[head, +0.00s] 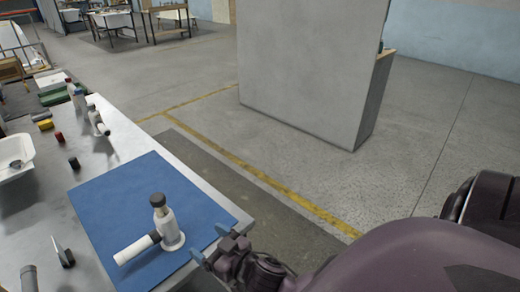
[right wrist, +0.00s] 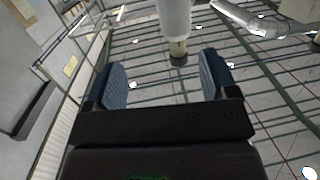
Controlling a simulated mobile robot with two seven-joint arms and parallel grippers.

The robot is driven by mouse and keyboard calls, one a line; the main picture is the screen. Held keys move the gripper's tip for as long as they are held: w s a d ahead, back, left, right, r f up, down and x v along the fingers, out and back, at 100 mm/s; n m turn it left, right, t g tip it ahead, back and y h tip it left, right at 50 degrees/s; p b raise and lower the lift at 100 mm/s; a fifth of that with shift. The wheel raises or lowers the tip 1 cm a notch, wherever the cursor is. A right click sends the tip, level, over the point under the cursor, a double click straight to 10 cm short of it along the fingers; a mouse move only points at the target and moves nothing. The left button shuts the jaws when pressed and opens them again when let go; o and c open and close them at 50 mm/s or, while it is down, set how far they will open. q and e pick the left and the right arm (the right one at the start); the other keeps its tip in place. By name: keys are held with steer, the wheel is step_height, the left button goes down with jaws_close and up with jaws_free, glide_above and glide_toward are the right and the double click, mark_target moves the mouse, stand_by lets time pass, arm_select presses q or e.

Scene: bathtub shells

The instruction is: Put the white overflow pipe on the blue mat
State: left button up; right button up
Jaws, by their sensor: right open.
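The white overflow pipe (head: 170,236) stands upright on the blue mat (head: 100,204), with a dark cap on top and a side branch with a black collar lying toward the left. My right gripper (head: 210,243) is at the mat's near right edge, just right of the pipe and apart from it. Its blue-padded fingers are open and empty. In the right wrist view, the open gripper (right wrist: 165,78) has a white tube with a dark end, apparently the pipe (right wrist: 175,18), beyond the fingers. My left gripper is not in view.
Similar white fittings (head: 98,121) stand farther up the grey table (head: 110,148). Small red and black pieces and a white basin (head: 14,154) lie at the left. A dark-handled tool (head: 65,258) lies left of the mat. The mat's far part is clear.

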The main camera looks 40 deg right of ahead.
steer(key=s+d+f+m+g+h, duration=0.1)
steer(key=s+d+f+g+h, duration=0.2)
steer(key=s+f, duration=1)
steer(key=s+d+g, duration=0.1)
steer(key=d+g, duration=0.1)
steer(key=d, duration=0.1)
steer(key=shift+f+g, duration=0.3)
